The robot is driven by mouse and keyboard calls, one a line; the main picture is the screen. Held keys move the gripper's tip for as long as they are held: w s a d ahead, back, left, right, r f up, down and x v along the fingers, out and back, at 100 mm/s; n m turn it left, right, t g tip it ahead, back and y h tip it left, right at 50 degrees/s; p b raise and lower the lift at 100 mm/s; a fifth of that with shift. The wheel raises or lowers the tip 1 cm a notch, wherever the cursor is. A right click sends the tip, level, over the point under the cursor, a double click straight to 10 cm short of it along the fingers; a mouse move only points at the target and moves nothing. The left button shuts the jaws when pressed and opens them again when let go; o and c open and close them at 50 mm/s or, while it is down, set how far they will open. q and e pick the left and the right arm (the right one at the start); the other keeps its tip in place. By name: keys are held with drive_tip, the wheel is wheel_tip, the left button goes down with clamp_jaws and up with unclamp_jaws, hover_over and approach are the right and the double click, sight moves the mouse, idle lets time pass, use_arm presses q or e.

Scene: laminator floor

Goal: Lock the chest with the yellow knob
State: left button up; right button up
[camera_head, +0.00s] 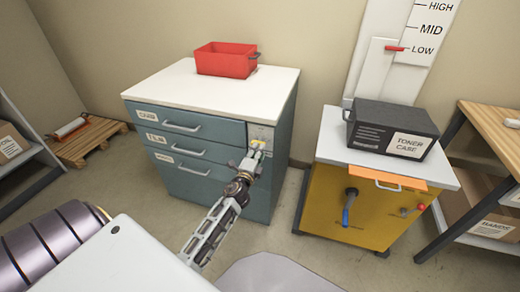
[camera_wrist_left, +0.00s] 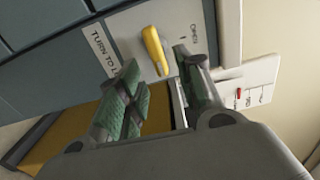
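The chest (camera_head: 205,172) is a blue-grey drawer cabinet with a white top, standing at the left centre of the head view. All its drawers look shut. Its light lock plate at the upper right of the front carries the yellow knob (camera_wrist_left: 154,50), an elongated handle between a "TURN TO L…" label, partly cut off, and the word "OPEN". My left gripper (camera_head: 257,152) is at this plate and largely covers the knob in the head view. In the left wrist view the gripper (camera_wrist_left: 158,72) has its fingers apart, with the knob just beyond the gap; contact cannot be made out.
A red bin (camera_head: 226,60) sits on the chest top. To the right stands a yellow cabinet (camera_head: 345,215) with a blue handle, bearing a dark toner case (camera_head: 392,130). A wooden bench (camera_head: 488,125) is at the far right. Floor shows between chest and yellow cabinet.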

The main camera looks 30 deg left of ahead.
use_arm(q)
drive_tip(key=v, duration=0.6)
drive_tip(key=shift+s, duration=0.3)
idle(0.7)
